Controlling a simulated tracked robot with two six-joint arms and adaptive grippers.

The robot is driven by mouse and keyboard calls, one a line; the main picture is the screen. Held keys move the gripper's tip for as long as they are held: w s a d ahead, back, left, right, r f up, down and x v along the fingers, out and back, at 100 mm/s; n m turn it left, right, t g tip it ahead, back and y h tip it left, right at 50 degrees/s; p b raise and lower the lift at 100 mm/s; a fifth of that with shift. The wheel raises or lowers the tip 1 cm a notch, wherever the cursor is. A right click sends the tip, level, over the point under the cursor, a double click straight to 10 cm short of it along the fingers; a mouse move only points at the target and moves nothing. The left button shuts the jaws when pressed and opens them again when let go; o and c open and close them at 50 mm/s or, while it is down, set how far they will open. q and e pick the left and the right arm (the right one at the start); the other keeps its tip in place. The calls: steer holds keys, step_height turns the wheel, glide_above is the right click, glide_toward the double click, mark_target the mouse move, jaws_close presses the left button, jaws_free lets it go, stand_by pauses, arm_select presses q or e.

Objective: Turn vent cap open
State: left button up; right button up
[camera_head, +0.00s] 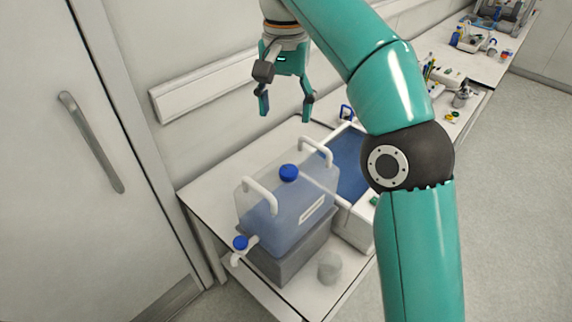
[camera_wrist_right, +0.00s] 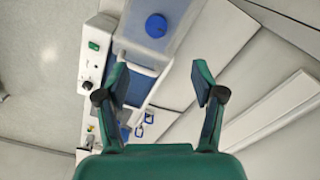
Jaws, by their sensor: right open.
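The vent cap (camera_head: 289,173) is a round blue cap on top of a translucent container (camera_head: 312,228) of blue liquid with white handles. In the right wrist view the blue vent cap (camera_wrist_right: 156,26) shows at the top, beyond the fingertips. My right gripper (camera_head: 286,110) is open and empty, pointing down, above and behind the container, clear of the cap. Its two fingers also show in the right wrist view (camera_wrist_right: 160,78) with nothing between them. My left gripper is not in view.
The container stands on a grey block (camera_head: 290,262) on a white bench. A spigot with a blue knob (camera_head: 240,243) sticks out at lower left. A small clear beaker (camera_head: 329,268) stands in front. A blue-topped bath (camera_head: 350,165) is on the right. A door (camera_head: 75,160) is at left.

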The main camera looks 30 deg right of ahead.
steer(key=b, duration=0.3)
glide_above(289, 170)
step_height(289, 170, down, 8)
steer(key=shift+r, duration=0.25)
step_height(289, 170, down, 7)
steer(key=shift+f+b, duration=0.2)
steer(key=shift+b, duration=0.55)
steer(key=c, duration=1.1)
steer(key=shift+c, duration=0.2)
